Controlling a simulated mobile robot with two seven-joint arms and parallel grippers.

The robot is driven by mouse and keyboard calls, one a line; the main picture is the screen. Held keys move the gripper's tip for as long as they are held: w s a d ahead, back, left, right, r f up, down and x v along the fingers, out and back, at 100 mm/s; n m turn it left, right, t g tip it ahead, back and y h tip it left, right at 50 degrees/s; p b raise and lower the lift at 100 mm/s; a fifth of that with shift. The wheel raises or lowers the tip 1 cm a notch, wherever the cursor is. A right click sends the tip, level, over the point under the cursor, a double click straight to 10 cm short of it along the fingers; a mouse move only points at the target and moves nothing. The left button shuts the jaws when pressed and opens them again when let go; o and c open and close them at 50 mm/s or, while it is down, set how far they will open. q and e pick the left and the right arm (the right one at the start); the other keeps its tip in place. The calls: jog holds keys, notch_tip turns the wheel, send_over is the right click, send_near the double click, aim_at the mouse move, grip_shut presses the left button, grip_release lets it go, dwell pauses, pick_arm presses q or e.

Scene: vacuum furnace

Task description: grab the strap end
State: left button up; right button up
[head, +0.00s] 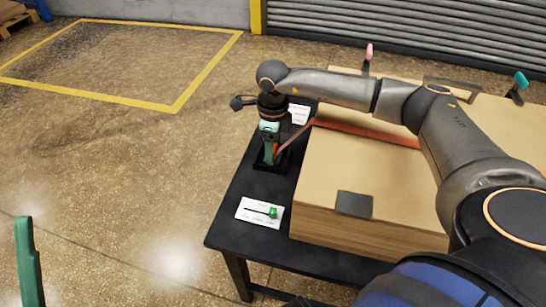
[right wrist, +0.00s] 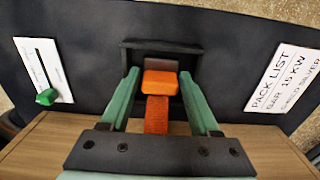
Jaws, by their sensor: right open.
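The strap end is an orange block (right wrist: 160,83) in the right wrist view, with the woven orange strap (right wrist: 156,115) running from it toward the camera. It sits at a black holder (right wrist: 160,46) on the table. My right gripper (right wrist: 162,78) is open, with its green fingers on either side of the strap end; I see gaps at both sides. In the head view the right gripper (head: 270,152) points down at the table's left edge, and the red-orange strap (head: 370,134) crosses the box. One green finger of my left gripper (head: 28,262) shows at lower left.
A large cardboard box (head: 350,185) fills much of the black table (head: 232,215). A white card with a green slider (head: 259,212) and a pack list card (right wrist: 283,78) lie on the table. Pink (head: 369,51) and teal (head: 520,80) handles stand behind. The left floor is clear.

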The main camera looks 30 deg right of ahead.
jog(key=shift+f, duration=0.1)
jog(key=shift+c, duration=0.4)
grip_shut()
